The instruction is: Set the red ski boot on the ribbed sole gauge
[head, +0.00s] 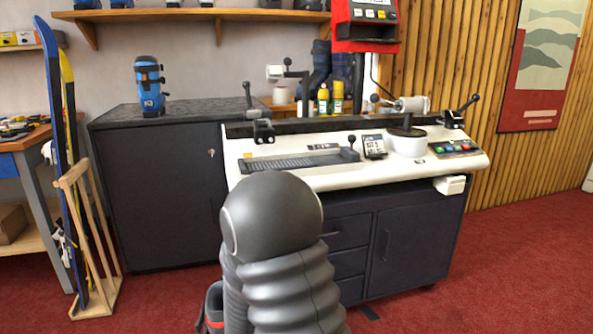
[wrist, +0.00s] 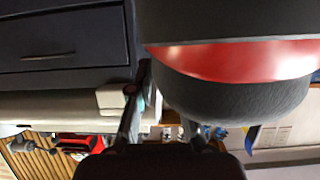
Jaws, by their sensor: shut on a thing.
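The red ski boot (wrist: 235,60) fills the upper right of the wrist view, very close, as a black body with a glossy red band. The ribbed sole gauge (head: 290,163) is a dark grooved plate on the white bench top. The boot is apart from it, nearer me.
A blue boot (head: 149,88) stands on the dark cabinet (head: 150,200) to the left. Skis lean in a wooden rack (head: 92,240) at the left.

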